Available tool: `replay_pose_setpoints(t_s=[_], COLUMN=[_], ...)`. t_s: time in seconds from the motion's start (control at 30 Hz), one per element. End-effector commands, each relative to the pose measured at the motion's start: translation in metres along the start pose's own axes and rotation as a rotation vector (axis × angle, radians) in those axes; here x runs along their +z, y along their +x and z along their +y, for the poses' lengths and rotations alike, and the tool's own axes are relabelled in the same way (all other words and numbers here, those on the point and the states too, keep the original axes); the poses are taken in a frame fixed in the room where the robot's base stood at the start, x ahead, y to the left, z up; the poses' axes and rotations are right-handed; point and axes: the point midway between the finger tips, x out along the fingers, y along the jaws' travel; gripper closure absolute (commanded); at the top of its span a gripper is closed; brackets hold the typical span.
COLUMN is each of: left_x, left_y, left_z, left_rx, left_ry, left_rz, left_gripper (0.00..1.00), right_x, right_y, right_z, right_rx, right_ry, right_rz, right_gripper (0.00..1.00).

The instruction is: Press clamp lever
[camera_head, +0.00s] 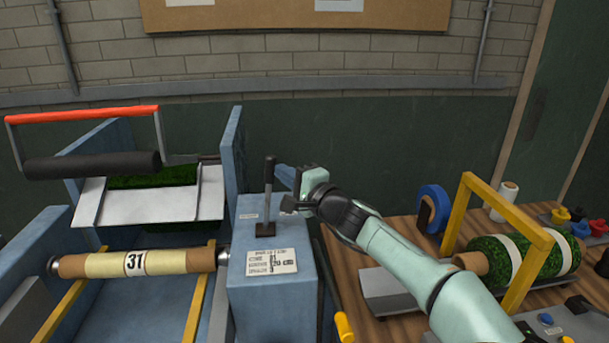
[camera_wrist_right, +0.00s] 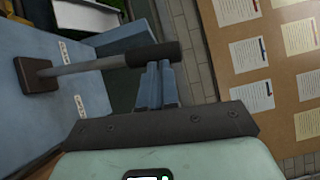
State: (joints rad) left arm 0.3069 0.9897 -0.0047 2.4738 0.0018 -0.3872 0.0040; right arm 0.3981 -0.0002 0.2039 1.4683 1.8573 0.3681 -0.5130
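The clamp lever (camera_head: 269,193) is a grey rod with a dark grip, standing nearly upright from a dark base on top of a blue box housing (camera_head: 262,300). In the right wrist view the lever (camera_wrist_right: 90,66) runs across the picture, its dark grip over the tips of my fingers. My right gripper (camera_head: 283,177) is just right of the grip, close to it; contact cannot be told. In the right wrist view my right gripper's blue fingers (camera_wrist_right: 158,70) lie close together with nothing visible between them. My left gripper is out of view.
Left of the housing, a cardboard roll marked 31 (camera_head: 100,264) and a dark roller (camera_head: 92,164) with a red bar sit in the blue machine. At right, a wooden table holds a yellow frame (camera_head: 461,215), a turf roll (camera_head: 492,258) and a blue ring (camera_head: 437,208).

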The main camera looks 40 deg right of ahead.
Motion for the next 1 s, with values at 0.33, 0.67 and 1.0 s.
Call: replay_pose_setpoints(t_s=[0.33, 0.67, 1.0], left_x=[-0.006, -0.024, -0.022], left_y=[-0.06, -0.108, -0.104], left_z=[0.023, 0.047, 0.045], left_rx=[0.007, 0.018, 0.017], left_ry=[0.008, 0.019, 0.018], left_rz=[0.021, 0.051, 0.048], left_gripper=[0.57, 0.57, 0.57], right_x=[0.051, 0.082, 0.096], right_y=[0.035, 0.056, 0.065], right_z=[-0.011, 0.002, 0.016], right_rx=[0.181, 0.298, 0.306], right_ry=[-0.267, -0.447, -0.455], right_rz=[-0.003, 0.0, 0.0], right_gripper=[1.0, 1.0, 1.0])
